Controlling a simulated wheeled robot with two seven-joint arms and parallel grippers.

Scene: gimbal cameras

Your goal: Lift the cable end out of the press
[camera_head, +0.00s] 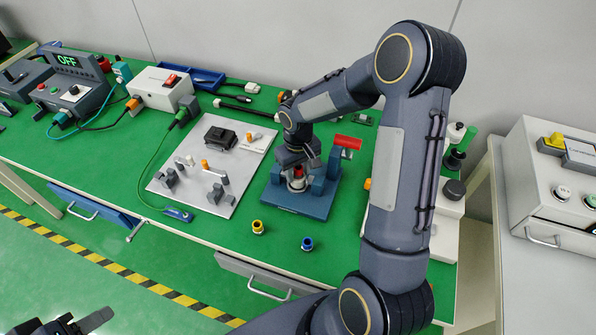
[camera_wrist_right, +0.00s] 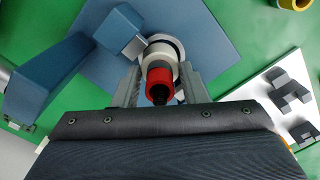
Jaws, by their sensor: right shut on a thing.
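The press (camera_head: 292,203) is a blue base with upright blue blocks and a red handle (camera_head: 347,142), right of the middle of the table. In the wrist view its blue base (camera_wrist_right: 105,58) lies behind the fingers. My right gripper (camera_head: 297,172) points down over the press and is shut on the cable end (camera_wrist_right: 158,76), a red ring with a dark core and a pale collar. The fingers clasp it from both sides. Whether it still touches the press's seat is hidden. My left gripper (camera_head: 68,325) is at the bottom left, away from the table; its jaws are unclear.
A grey fixture plate (camera_head: 205,200) with clamps and pegs lies left of the press. A yellow-ringed part (camera_head: 258,228) and a blue-ringed part (camera_head: 307,244) stand near the front edge. A white box (camera_head: 160,88) and cables are at back left.

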